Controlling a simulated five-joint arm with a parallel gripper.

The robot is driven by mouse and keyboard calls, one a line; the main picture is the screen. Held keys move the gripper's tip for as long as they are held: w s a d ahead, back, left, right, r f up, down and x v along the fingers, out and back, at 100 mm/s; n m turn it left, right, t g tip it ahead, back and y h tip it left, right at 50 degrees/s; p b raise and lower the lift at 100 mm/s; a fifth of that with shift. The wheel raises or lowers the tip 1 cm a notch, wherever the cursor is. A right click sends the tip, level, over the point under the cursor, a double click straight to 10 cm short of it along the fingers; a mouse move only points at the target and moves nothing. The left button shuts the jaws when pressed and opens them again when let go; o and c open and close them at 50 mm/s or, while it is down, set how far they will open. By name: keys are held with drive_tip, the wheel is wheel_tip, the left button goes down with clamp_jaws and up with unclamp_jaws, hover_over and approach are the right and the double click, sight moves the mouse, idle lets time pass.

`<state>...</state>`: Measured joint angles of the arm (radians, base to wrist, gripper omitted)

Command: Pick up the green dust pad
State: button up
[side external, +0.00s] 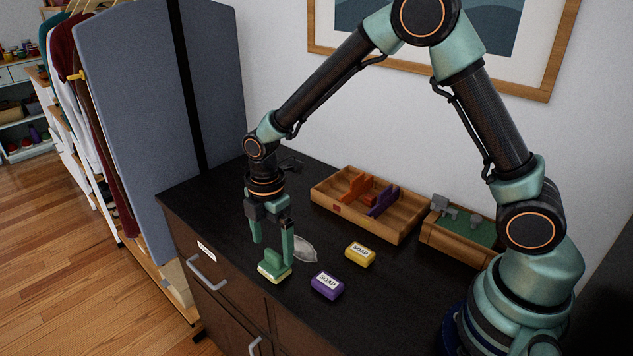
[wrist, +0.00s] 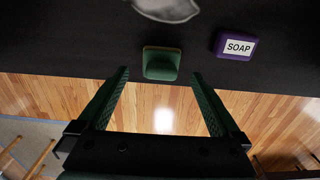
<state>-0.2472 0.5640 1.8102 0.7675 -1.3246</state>
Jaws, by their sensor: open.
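The green dust pad (side external: 274,264) has a raised green grip and a pale yellowish edge at its base. It sits upright on the dark cabinet top near the front edge. In the wrist view the pad (wrist: 162,65) lies centred between the fingertips and slightly beyond them. My gripper (side external: 272,248) points down at the pad, with its fingers spread. In the wrist view my gripper (wrist: 160,74) is open and empty, with a gap on each side of the pad. I cannot tell whether a finger touches it.
A purple soap (side external: 327,284) and a yellow soap (side external: 360,254) lie to the right. A grey, leaf-shaped item (side external: 304,249) lies behind the pad. A wooden tray (side external: 398,238) with orange and purple holders and a green-lined box (side external: 457,254) stand at the back. The front edge is close.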

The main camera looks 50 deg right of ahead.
sight(273, 252)
wheel_tip(273, 252, down, 5)
drive_tip(key=shift+s+a+f, duration=0.1)
idle(0.3)
drive_tip(key=c, duration=1.3)
wheel_tip(273, 252, up, 20)
drive_tip(key=shift+r, duration=0.1)
